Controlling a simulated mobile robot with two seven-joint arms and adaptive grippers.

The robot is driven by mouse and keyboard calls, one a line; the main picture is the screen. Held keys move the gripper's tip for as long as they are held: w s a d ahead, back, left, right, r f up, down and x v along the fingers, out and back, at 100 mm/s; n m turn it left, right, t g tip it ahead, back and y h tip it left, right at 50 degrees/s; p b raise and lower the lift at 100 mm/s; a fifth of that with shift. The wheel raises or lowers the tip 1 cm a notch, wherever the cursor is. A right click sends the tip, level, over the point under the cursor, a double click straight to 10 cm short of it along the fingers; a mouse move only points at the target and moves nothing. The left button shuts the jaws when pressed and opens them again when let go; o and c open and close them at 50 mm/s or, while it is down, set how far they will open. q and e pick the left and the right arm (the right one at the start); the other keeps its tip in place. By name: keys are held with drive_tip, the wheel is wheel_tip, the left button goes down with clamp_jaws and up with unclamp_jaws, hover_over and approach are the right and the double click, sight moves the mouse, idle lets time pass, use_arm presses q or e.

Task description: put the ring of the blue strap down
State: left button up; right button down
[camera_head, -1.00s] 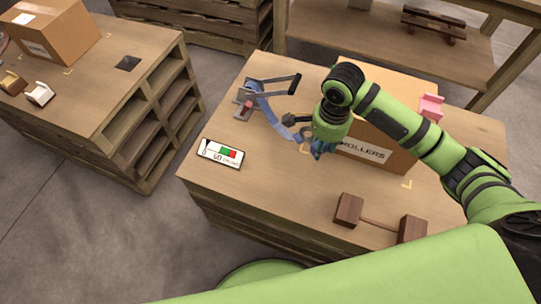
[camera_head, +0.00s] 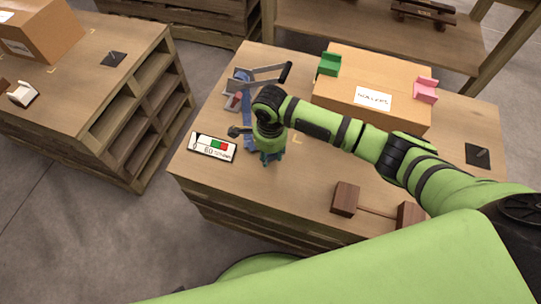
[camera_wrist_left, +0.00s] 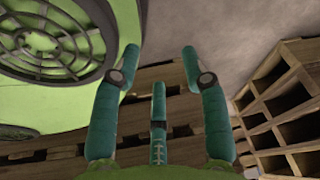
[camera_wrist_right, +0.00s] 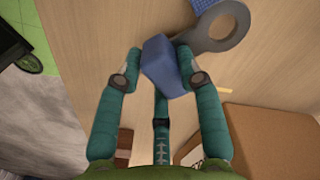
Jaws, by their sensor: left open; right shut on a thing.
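My right gripper (camera_head: 270,160) is low over the middle table, right of the white meter card. In the right wrist view its fingers (camera_wrist_right: 160,68) are shut on a blue block (camera_wrist_right: 164,66) beside a flat grey ring (camera_wrist_right: 240,22). The ring appears joined to the block and lies close over the wood; I cannot tell whether it touches. My left gripper (camera_wrist_left: 158,65) is open and empty, away from the table.
A cardboard box (camera_head: 345,75) with green (camera_head: 329,63) and pink (camera_head: 425,90) holders stands behind my right arm. The white meter card (camera_head: 212,147) lies left of the gripper. A dark wooden dumbbell-shaped piece (camera_head: 345,198) is at the front right.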

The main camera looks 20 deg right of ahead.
drive_tip(key=shift+f, duration=0.5)
use_arm(q)
drive_tip(key=shift+w+d+r, duration=0.1)
drive_tip(key=shift+w+d, duration=0.1)
drive_tip(key=shift+w, duration=0.55)
use_arm(e)
drive_tip(key=shift+f, duration=0.1)
drive_tip(key=c, duration=1.1)
unclamp_jaws()
drive_tip(key=shift+f, duration=0.1)
drive_tip(key=o, duration=0.3)
use_arm(q)
drive_tip(key=shift+w+d, duration=0.15)
drive_tip(key=shift+d, duration=0.1)
drive_tip(key=shift+d, duration=0.1)
use_arm(e)
wheel_tip(320, 180, up, 6)
drive_tip(key=shift+w+r+p, duration=0.1)
drive_tip(key=shift+p, duration=0.65)
use_arm(q)
drive_tip(key=s+r+g+p, duration=0.1)
drive_tip(key=s, duration=0.5)
drive_tip(key=shift+s+a, duration=0.15)
drive_tip(key=shift+a, duration=0.15)
use_arm(e)
wheel_tip(320, 180, up, 6)
